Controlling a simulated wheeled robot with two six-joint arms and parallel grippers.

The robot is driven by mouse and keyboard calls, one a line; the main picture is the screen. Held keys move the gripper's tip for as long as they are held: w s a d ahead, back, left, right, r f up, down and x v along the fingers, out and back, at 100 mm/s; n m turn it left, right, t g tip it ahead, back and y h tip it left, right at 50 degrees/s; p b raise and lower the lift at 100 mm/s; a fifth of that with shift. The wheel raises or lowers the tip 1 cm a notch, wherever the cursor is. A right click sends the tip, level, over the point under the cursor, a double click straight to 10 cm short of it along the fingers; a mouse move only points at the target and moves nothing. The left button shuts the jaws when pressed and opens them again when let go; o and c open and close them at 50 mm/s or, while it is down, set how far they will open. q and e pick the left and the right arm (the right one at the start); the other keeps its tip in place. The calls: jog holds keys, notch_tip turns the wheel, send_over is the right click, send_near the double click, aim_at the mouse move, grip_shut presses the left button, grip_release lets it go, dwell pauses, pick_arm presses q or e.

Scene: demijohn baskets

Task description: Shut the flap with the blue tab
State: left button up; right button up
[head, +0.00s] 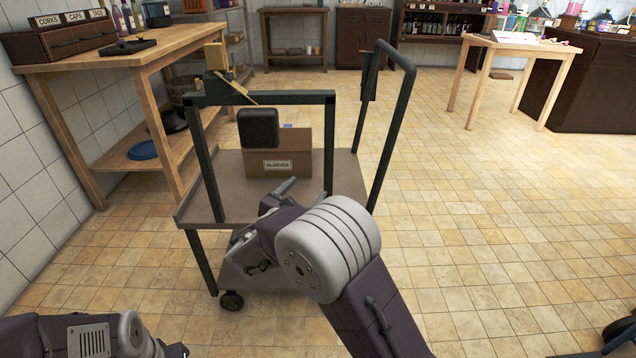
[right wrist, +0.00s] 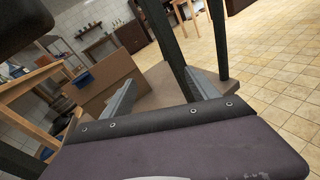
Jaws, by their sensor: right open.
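A cardboard box (head: 262,169) labelled SLEEVES stands on the cart. A small blue tab (head: 288,126) shows at the top edge of its raised cardboard flap (head: 300,140). A black pad hides part of the flap in the head view. The right wrist view shows the box (right wrist: 112,82) and the blue tab (right wrist: 84,79) left of my fingers. My right gripper (head: 277,194) is in front of the box, low down and partly hidden by my own wrist. Its fingers (right wrist: 158,78) are apart with nothing between them. My left arm shows at the lower left, its gripper out of view.
The cart (head: 235,203) has a dark upright frame (head: 265,97) with the black pad (head: 258,128) hanging before the box, and a tall handle (head: 393,130) at right. A wooden bench (head: 150,55) stands at left.

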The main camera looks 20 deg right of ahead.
pick_arm(q)
jog(key=shift+s+a+r+p, duration=0.1)
jog(key=shift+s+r+p, duration=0.1)
jog(key=shift+r+p, duration=1)
pick_arm(e)
jog(key=shift+s+d+r+m+g+b, duration=0.2)
jog(key=shift+s+d+m+g, duration=0.25)
jog(key=shift+s+d, duration=0.25)
jog(key=shift+s+d+r+m+g+b, duration=0.15)
jog(key=shift+s+d+m+g, duration=0.2)
jog(key=shift+s+d+g, duration=0.25)
